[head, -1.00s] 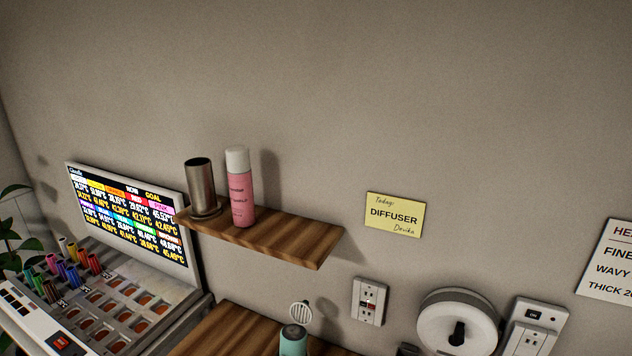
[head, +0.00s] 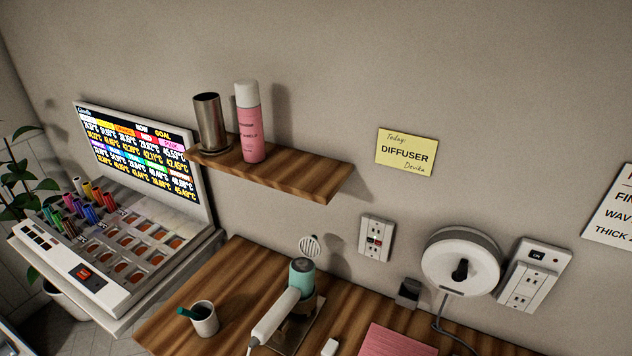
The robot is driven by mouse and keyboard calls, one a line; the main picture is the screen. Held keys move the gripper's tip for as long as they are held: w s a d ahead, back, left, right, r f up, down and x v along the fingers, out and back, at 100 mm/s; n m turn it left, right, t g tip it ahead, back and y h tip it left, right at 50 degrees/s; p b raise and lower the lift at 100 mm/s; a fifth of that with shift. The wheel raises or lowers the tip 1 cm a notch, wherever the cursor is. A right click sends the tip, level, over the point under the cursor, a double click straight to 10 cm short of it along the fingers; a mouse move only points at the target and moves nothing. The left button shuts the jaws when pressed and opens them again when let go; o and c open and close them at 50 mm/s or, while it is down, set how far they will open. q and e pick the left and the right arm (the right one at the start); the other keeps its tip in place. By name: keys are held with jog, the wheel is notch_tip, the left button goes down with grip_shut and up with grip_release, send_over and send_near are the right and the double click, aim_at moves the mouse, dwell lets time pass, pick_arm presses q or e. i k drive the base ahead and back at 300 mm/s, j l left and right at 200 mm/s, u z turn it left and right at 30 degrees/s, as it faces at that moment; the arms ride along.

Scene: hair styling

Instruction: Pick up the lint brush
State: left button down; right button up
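I cannot identify a lint brush for certain in the head view. A white cup (head: 204,320) stands on the wooden counter (head: 235,275) with a teal handle (head: 187,313) sticking out to its left; what it belongs to is hidden in the cup. Neither of my grippers is in view.
A white and teal hair dryer (head: 275,317) rests on a stand near a pink mat (head: 399,340). A wall shelf (head: 290,175) holds a metal canister (head: 208,122) and a pink spray can (head: 249,125). A roller heater with a screen (head: 140,150) stands left.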

aim_at(183, 311)
jog(key=k+j+u, duration=0.1)
jog(key=u, duration=0.3)
jog(key=j+u, duration=0.35)
jog(key=k, duration=0.05)
